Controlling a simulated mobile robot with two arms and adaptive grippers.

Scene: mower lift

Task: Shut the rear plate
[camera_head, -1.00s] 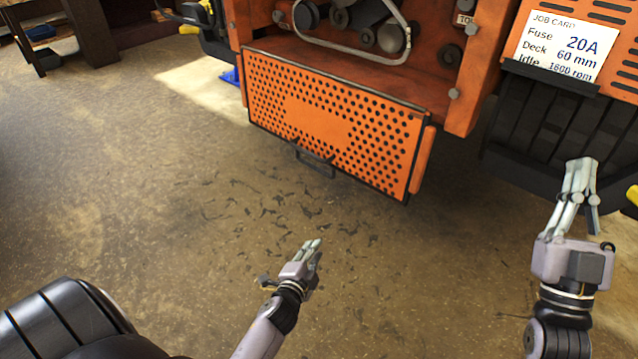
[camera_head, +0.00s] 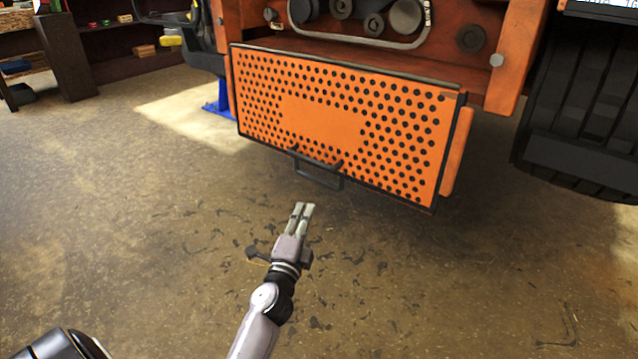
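The rear plate (camera_head: 322,122) is an orange perforated panel with a dark rim. It hangs down from the back of the orange machine, leaving the compartment above it uncovered. A dark bar handle (camera_head: 318,172) sticks out near its lower edge. My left gripper (camera_head: 304,208) is in front of and below the handle in the picture, apart from it, with its fingers pointing at the plate. Its two pale fingers show close side by side, nothing visible between them; the angle hides how far they are spread. My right gripper is out of view.
Pulleys and a belt (camera_head: 385,40) show in the compartment above the plate. A black wheel (camera_head: 585,125) stands at the right. A dark shelf unit (camera_head: 120,40) is at the far left. The floor around my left gripper is clear apart from dark scraps.

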